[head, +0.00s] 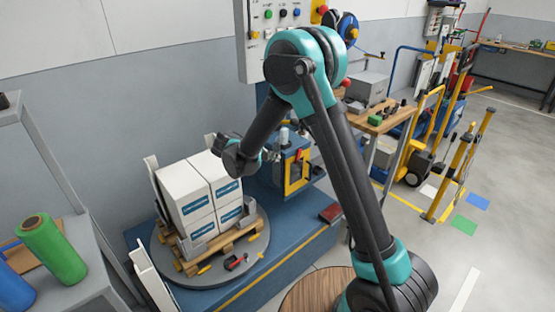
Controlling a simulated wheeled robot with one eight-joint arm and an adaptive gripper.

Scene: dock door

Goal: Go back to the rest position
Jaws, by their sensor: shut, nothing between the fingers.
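My arm rises from the lower right, bends at a teal elbow, and its dark forearm comes down to the left. My gripper (273,156) is small in the head view, at the end of the wrist, just right of the upper white boxes. It looks shut and empty, in the air in front of the blue machine carriage with a yellow frame (292,174). The fingertips are hard to make out against the carriage. No rest position is marked in view.
White boxes (185,192) stand stacked on a wooden pallet on a round grey turntable (255,250). A control panel (250,62) is behind the elbow. A grey shelf with a green roll (53,250) stands left. A workbench (378,122) and yellow hand truck (424,125) stand right.

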